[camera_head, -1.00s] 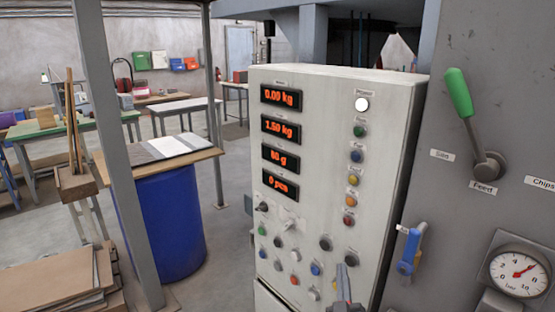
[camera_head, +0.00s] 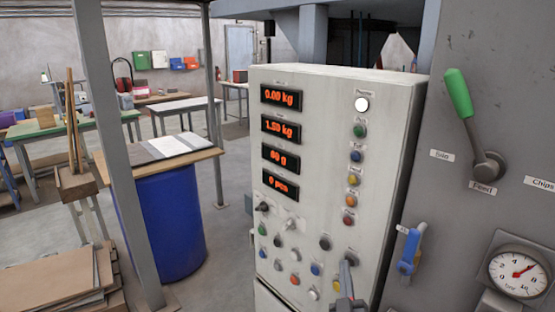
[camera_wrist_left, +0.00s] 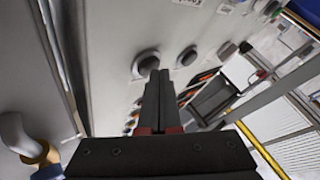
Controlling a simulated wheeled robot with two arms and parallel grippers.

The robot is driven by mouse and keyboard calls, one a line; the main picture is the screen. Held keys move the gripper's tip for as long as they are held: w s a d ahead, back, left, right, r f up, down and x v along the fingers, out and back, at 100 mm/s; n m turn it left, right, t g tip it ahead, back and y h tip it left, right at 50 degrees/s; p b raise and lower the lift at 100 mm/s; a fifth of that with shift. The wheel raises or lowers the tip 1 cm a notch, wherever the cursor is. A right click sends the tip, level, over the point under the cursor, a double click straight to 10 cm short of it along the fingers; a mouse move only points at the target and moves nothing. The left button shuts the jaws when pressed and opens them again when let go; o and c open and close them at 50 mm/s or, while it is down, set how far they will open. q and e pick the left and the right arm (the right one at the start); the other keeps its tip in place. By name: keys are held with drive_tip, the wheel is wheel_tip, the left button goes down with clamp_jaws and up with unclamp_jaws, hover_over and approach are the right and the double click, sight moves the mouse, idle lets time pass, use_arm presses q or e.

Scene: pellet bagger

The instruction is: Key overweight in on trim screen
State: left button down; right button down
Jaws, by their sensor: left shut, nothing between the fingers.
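The pale grey control cabinet (camera_head: 318,190) carries several orange displays. The top one (camera_head: 281,96) reads 0.00 kg, the second (camera_head: 281,129) 1.50 kg, the third (camera_head: 280,159) seems to read 60 or 80 g, and the lowest (camera_head: 280,187) 0 pcs. Their labels are too small to read. My left gripper (camera_head: 347,268) is shut and empty at the panel's lower right. In the left wrist view its fingertips (camera_wrist_left: 157,76) are at a round grey button (camera_wrist_left: 146,62), overlapping its lower edge; whether they touch it is unclear.
Several coloured buttons (camera_head: 295,280) surround the fingertips on the lower panel. A column of lamps or buttons (camera_head: 356,156) runs up the right side. A blue-handled valve (camera_head: 409,250), green lever (camera_head: 458,92) and gauge (camera_head: 519,271) are to the right.

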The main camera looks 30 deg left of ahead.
use_arm(q)
drive_tip(key=shift+s, duration=0.1)
drive_tip(key=shift+s+a+f, duration=0.1)
drive_tip(key=shift+s+a, duration=0.1)
drive_tip(key=shift+s, duration=0.4)
drive_tip(key=shift+p, duration=0.3)
drive_tip(key=s, duration=0.1)
drive_tip(key=s+a, duration=0.1)
drive_tip(key=s, duration=0.1)
drive_tip(key=s+a+p, duration=0.1)
drive_tip(key=s, duration=0.1)
drive_tip(key=shift+s+a, duration=0.15)
drive_tip(key=shift+s, duration=0.1)
idle(2.0)
